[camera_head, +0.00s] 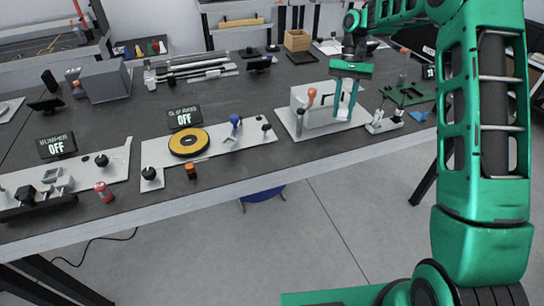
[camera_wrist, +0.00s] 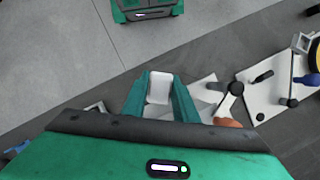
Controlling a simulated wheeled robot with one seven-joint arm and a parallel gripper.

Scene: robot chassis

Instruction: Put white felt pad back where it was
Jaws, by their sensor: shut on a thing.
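My gripper (camera_head: 345,105) hangs from above over the right part of the workbench, its fingers pointing down beside a light grey block (camera_head: 318,100). In the wrist view, the two green fingers of my gripper (camera_wrist: 160,82) are closed on a small white piece, which I take to be the white felt pad (camera_wrist: 159,88). It fills the space between the fingers, and its lower end is hidden by the gripper body. In the head view the pad can hardly be told apart from the pale parts behind it. I cannot tell whether it touches anything below.
The grey block stands on a white plate (camera_head: 286,124) with an orange-knobbed lever (camera_head: 311,95) close left of my fingers. Small metal clamps (camera_head: 384,122) stand to the right. A yellow-and-black disc (camera_head: 188,142) is farther left. The bench's front edge is near, with open floor beyond.

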